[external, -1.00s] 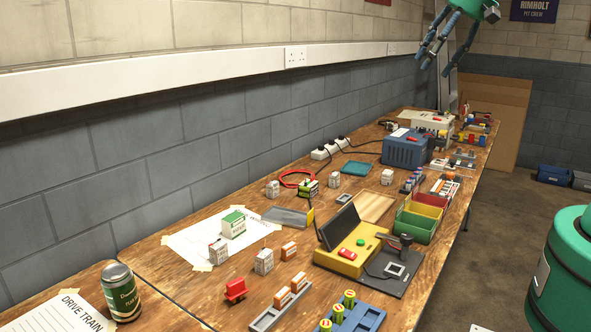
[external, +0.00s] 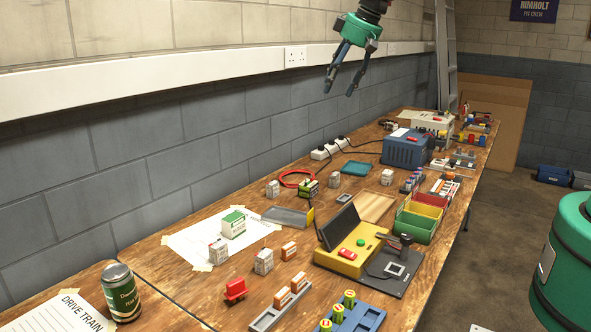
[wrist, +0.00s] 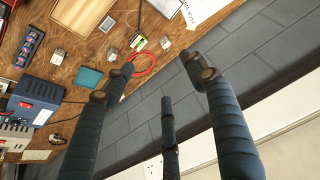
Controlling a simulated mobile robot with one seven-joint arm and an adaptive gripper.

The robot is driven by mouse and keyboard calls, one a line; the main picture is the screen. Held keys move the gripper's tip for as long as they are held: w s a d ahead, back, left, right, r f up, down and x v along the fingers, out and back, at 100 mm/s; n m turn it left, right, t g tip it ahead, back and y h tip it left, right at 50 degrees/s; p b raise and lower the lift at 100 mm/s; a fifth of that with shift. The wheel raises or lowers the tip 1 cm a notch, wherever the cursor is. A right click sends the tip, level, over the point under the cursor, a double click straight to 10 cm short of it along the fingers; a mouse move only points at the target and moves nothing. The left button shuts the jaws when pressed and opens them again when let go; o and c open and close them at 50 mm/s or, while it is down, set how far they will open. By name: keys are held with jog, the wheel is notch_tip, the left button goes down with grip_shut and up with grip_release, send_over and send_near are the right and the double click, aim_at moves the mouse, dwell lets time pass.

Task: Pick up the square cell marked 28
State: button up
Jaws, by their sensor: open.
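Several small white-grey square cells stand on the wooden bench: one (external: 263,261) and another (external: 218,251) near the paper sheet, one (external: 272,189) by the red ring, one (external: 334,180) and one (external: 387,177) farther back. Their markings are too small to read, so I cannot tell which is 28. In the wrist view, small pale blocks (wrist: 138,41) show at the upper middle, beyond my fingers. My gripper (external: 339,91) is open and empty, high above the bench near the wall. Its spread fingers also show in the wrist view (wrist: 160,68).
A yellow tester (external: 348,262), green and red bins (external: 415,232) and a blue power unit (external: 404,151) occupy the bench's right side. A red cable ring (external: 297,171) lies near the wall. A can (external: 121,292) stands front left. The air around my gripper is clear.

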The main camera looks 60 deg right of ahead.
jog(key=w+f+p, duration=0.2)
jog(key=w+f, duration=0.9)
jog(key=p, duration=0.2)
send_near(274, 183)
jog(key=shift+w+v, duration=0.2)
jog(key=shift+v, duration=1.35)
jog(key=shift+g, duration=0.3)
jog(key=shift+b+x, duration=0.5)
jog(key=shift+x, duration=3.7)
jog(key=shift+f, duration=0.1)
jog(key=shift+b+x, duration=0.4)
jog(key=shift+x, duration=2.1)
jog(key=shift+a, duration=0.1)
